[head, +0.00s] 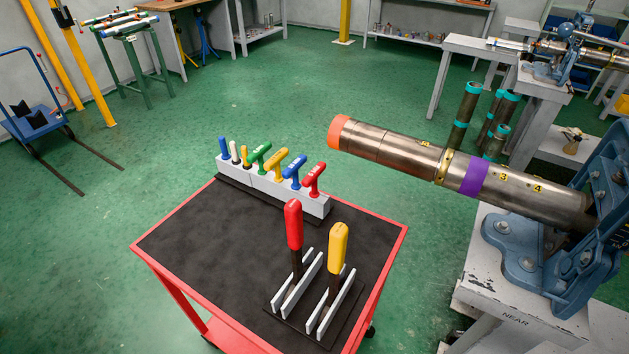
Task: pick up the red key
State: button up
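A red T-handled key (314,178) stands upright at the right end of a light grey rack (262,188) on the cart. Its lower part is hidden in the rack. To its left stand a blue T-handled key (294,170), a yellow one (276,163) and a green one (260,155). A separate tool with a long red handle (293,224) stands in a slotted holder nearer the front, beside a yellow-handled tool (338,248). My gripper is not in view.
The cart (384,264) has a red rim and a dark top, mostly clear at left and front. A steel pipe (395,147) in a blue vise (545,250) juts in from the right, its orange end near the cart's far right corner. Green floor surrounds the cart.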

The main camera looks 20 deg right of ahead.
aim_at(312, 178)
jog(key=i+l+u, duration=0.1)
jog(key=l+u, duration=0.25)
jog(key=i+l+u, duration=0.1)
jog(key=l+u, duration=0.25)
